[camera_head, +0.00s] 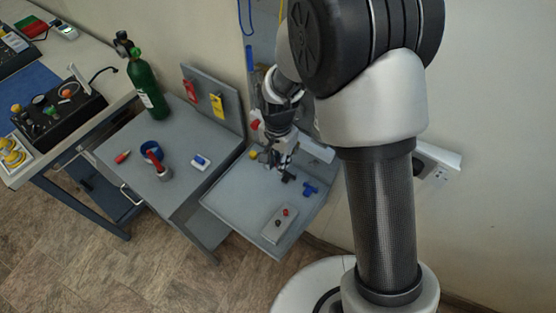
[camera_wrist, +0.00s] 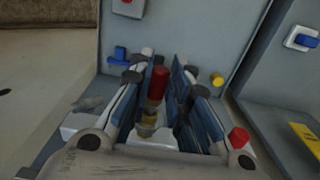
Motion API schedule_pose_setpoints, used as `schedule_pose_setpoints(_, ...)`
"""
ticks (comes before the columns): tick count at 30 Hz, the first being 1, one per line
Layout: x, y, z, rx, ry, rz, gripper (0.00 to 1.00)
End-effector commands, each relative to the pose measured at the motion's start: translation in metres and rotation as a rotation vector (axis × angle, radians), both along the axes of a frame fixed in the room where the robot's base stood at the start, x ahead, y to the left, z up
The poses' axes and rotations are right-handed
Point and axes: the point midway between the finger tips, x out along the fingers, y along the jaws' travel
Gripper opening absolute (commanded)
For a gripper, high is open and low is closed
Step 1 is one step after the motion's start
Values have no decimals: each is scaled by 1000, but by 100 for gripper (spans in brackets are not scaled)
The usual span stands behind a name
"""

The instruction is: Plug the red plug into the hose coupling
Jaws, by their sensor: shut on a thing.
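My gripper (camera_head: 284,172) is low over the right-hand grey tray, pointing down. In the wrist view its blue-padded fingers (camera_wrist: 163,90) are closed around a red cylindrical plug (camera_wrist: 158,82). A brass-coloured part (camera_wrist: 152,106) shows between the fingers at the plug's near end; I cannot tell whether it belongs to the plug or to something touching it. In the head view my gripper hides the held plug. I cannot identify the hose coupling with certainty in either view.
The grey tray (camera_head: 235,192) holds a blue fitting (camera_head: 310,188), a yellow knob (camera_head: 253,155) and a box with red buttons (camera_head: 279,224). The left bench carries a green cylinder (camera_head: 147,85), a blue ring (camera_head: 151,151) and a white-and-blue block (camera_head: 200,162). An upright panel stands behind.

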Motion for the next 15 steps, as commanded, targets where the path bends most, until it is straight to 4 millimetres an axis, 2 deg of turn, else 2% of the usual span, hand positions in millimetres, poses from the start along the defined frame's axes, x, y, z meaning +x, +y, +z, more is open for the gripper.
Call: schedule_pose_setpoints(15,8,-7,0,0,0,-1,0)
